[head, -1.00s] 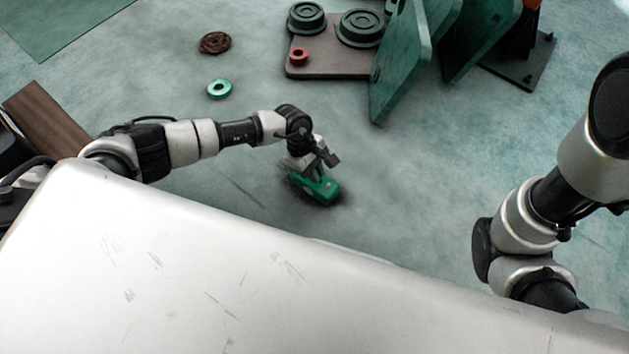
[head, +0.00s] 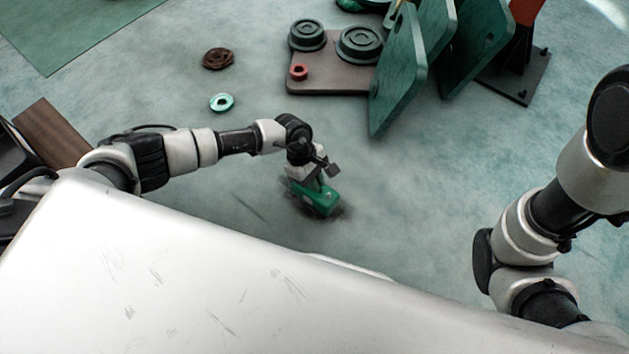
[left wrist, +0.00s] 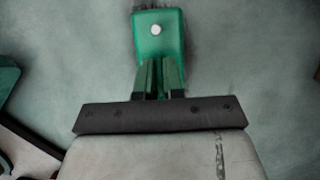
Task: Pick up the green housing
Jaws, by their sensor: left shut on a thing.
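The green housing (head: 320,201) is a small boxy part below my left gripper (head: 312,183) in the middle of the head view. In the left wrist view the housing (left wrist: 158,35) lies at the fingertips, with a round pale spot on its face. My left gripper (left wrist: 160,75) is shut on the housing, its two fingers close together at the near end. A dark patch surrounds the housing on the floor. I cannot tell whether it is clear of the surface. The right gripper is out of view; only my right arm shows at the right.
A brown board (head: 335,84) with round dark green parts and a red nut (head: 298,72) stands at the back. Upright green plates (head: 400,75) stand beside it. A brown ring (head: 218,59) and a teal ring (head: 221,103) lie farther left. The floor between is clear.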

